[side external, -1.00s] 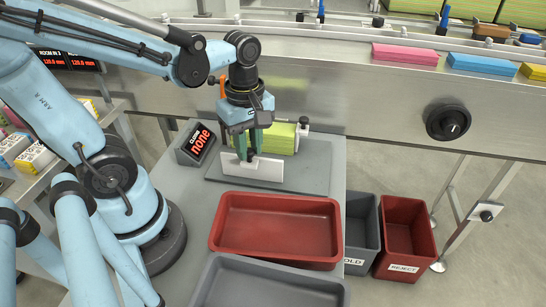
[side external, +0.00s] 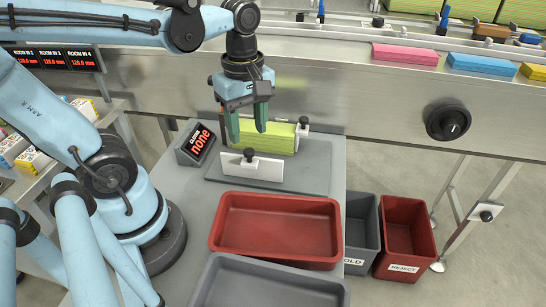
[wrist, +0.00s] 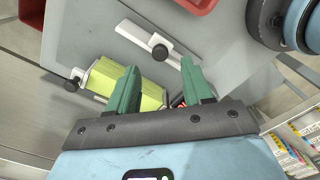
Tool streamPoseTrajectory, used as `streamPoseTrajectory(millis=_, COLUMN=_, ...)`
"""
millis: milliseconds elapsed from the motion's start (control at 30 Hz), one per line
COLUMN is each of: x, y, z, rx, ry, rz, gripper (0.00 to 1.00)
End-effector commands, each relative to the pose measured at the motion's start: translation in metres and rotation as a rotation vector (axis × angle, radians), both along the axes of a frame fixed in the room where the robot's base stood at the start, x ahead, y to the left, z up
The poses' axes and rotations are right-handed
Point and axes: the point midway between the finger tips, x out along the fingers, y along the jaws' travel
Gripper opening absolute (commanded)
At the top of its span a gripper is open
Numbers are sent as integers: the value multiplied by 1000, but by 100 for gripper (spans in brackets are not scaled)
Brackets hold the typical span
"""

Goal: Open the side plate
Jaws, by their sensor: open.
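The white side plate (side external: 262,170) stands on the grey base plate (side external: 312,180), with a black knob (side external: 249,154) on it. It also shows in the wrist view (wrist: 138,38), with its knob (wrist: 158,52). A yellow-green pack (side external: 262,138) lies behind the side plate, with a visible gap between them. My gripper (side external: 247,138) is above the pack, behind and higher than the knob. Its two green fingers are apart with nothing between them; the wrist view shows them (wrist: 154,85) spread. The fingers hide part of the pack.
A red tray (side external: 276,262) and a grey tray (side external: 215,290) lie in front. Grey and red bins (side external: 403,253) stand at right. The conveyor side (side external: 380,100) runs behind.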

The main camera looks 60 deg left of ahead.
Motion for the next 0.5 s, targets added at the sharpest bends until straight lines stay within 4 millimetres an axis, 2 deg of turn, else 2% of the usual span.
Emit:
streamPoseTrajectory(millis=300, x=0, y=0, z=47, rx=0, ry=0, rz=0, gripper=50)
streamPoseTrajectory(millis=500, x=0, y=0, z=67, rx=0, ry=0, rz=0, gripper=50)
